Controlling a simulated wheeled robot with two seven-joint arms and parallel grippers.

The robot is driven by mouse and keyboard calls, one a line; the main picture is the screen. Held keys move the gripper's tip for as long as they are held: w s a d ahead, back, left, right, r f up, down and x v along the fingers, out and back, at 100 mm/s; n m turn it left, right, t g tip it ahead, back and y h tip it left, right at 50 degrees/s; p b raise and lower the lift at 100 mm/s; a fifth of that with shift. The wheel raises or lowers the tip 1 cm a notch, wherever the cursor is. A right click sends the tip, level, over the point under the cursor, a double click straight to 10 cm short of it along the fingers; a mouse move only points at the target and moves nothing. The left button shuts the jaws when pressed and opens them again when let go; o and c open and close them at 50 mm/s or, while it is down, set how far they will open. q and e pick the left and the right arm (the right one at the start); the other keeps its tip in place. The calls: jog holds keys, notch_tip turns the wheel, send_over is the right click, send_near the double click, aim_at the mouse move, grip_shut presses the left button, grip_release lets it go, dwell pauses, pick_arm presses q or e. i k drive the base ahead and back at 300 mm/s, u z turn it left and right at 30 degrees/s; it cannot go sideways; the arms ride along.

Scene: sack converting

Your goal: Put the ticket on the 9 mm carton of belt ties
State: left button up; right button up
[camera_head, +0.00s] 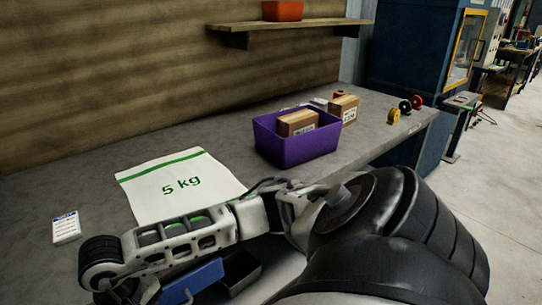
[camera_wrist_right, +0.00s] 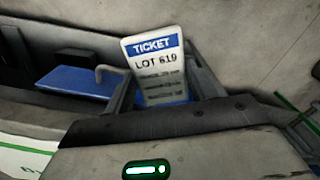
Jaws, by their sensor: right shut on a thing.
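My right gripper (camera_wrist_right: 168,92) is shut on a white ticket with a blue header reading "TICKET LOT 619" (camera_wrist_right: 158,62), which stands up between its fingers in the right wrist view. In the head view my right arm crosses the front of the bench, and the held ticket cannot be made out there. One brown carton (camera_head: 297,122) sits inside a purple bin (camera_head: 296,151). Another brown carton (camera_head: 343,108) stands on the bench just behind the bin. Both have white labels too small to read, so I cannot tell which is 9 mm. My left gripper is not in view.
A white "5 kg" sack (camera_head: 180,184) lies flat on the grey bench (camera_head: 95,180). A white card with a blue top (camera_head: 66,228) lies at left. A blue object (camera_head: 195,281) is near my arm. Yellow (camera_head: 394,116), black and red rolls stand at right. A shelf (camera_head: 290,24) hangs above.

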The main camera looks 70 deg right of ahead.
aim_at(299, 115)
jog(key=z, duration=3.85)
jog(key=i, duration=4.25)
jog(key=u, duration=5)
